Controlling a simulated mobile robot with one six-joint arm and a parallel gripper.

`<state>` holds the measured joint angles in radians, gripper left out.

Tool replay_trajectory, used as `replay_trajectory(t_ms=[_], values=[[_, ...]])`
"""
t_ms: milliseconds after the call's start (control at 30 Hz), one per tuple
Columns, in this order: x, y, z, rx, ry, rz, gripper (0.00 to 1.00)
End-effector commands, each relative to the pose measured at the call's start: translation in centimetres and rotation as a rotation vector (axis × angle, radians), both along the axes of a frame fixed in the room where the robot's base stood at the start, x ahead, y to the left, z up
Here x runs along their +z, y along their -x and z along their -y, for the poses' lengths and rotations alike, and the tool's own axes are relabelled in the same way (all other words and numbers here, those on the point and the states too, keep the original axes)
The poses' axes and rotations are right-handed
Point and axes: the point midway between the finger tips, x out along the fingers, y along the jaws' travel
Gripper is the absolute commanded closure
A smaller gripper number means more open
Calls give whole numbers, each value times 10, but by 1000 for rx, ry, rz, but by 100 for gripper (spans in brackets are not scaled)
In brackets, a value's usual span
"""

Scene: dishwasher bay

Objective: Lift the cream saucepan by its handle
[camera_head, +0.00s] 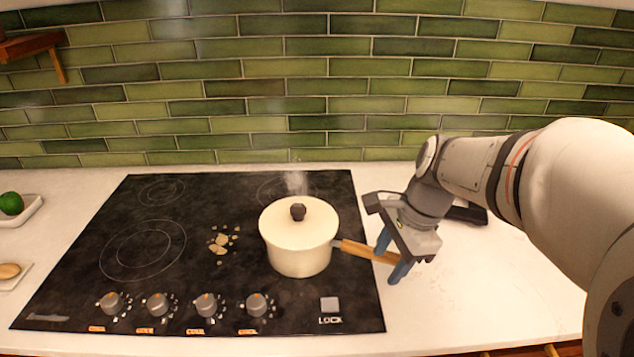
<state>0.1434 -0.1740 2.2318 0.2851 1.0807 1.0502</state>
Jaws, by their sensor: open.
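The cream saucepan (298,259) stands upright on the black cooktop, right of its middle, with a cream lid and dark knob on top. A wisp of steam shows above it. Its wooden handle (357,250) points right, past the cooktop's edge. My gripper (390,262) is at the handle's outer end, with its blue fingers pointing down. The jaws are open, one finger seen behind the handle and one near its tip. I cannot tell whether either finger touches the handle.
A dish with a green fruit (11,203) is at far left. A dark object (468,214) lies behind my gripper.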

Motion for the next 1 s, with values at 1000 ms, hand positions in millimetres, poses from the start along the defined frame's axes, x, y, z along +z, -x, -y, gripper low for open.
replay_trajectory(t_ms=[1000], values=[[-53,-62,-10,-743,-213,-289,51]])
